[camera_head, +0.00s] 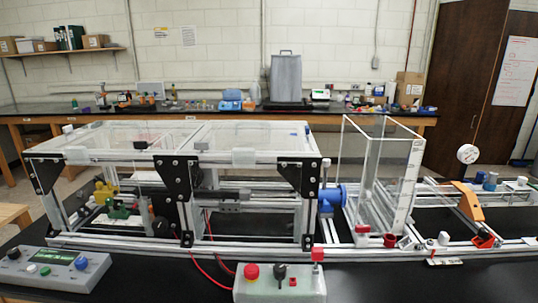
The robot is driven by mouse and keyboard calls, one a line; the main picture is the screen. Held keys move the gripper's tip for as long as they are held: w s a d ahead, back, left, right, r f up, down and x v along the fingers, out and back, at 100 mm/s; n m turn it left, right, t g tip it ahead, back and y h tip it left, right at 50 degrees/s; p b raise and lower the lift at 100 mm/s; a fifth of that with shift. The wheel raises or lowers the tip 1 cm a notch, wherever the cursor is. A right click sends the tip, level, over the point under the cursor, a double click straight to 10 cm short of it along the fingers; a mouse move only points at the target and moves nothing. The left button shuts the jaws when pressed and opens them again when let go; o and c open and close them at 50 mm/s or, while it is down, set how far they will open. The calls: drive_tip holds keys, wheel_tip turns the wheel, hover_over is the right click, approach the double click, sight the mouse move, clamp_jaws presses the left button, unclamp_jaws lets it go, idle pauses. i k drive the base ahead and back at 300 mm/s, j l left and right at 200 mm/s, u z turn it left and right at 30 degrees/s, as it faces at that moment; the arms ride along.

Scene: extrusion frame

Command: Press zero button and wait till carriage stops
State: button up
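A grey control box (50,268) with a green display (51,254) and several coloured buttons or knobs lies at the front left. I cannot read which control is the zero button. Inside the aluminium extrusion frame (180,243) a dark block (232,196) sits on a horizontal rail; it may be the carriage. One picture does not show whether it moves. My gripper is not in view.
Clear panels cover the frame's top. A clear tank (380,180) stands right of the frame, with a blue round part (332,198) beside it. Red cables (205,266) run to the front. The black table (400,285) is mostly bare at front right.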

sight(33, 268)
drive_tip(key=u, duration=1.35)
